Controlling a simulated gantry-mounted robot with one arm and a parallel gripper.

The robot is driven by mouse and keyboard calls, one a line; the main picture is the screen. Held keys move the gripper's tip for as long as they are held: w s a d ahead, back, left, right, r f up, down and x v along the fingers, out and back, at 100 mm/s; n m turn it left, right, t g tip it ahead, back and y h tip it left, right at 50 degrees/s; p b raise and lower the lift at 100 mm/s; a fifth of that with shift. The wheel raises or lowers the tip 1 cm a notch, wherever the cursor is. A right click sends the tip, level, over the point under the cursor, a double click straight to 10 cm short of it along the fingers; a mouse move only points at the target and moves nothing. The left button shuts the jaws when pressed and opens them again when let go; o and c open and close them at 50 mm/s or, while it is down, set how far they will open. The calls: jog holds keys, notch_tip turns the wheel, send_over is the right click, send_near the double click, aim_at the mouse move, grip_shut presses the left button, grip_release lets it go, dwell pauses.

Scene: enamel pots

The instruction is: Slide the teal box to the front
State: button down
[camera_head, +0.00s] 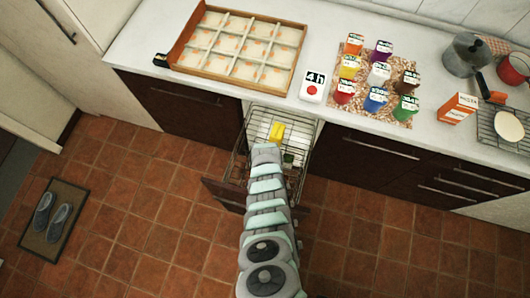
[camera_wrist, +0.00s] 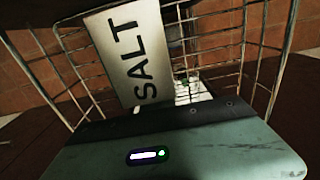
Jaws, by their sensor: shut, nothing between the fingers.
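The pull-out wire basket (camera_head: 243,140) stands open below the counter, and my arm reaches down into it. My gripper (camera_head: 265,148) is at the basket; its body fills the bottom of the wrist view (camera_wrist: 170,150). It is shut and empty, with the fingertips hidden. A small green item (camera_head: 288,158) shows just right of my arm; I cannot tell whether it is the teal box, which I cannot clearly make out. A yellow item (camera_head: 277,131) is at the basket's back. A pale box marked SALT (camera_wrist: 134,50) stands against the wires in the wrist view.
A mat with slippers (camera_head: 52,217) lies on the floor.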

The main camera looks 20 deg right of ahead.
notch_tip(320, 180, up, 10)
jog(key=p, duration=0.9)
jog(key=shift+p, duration=0.3)
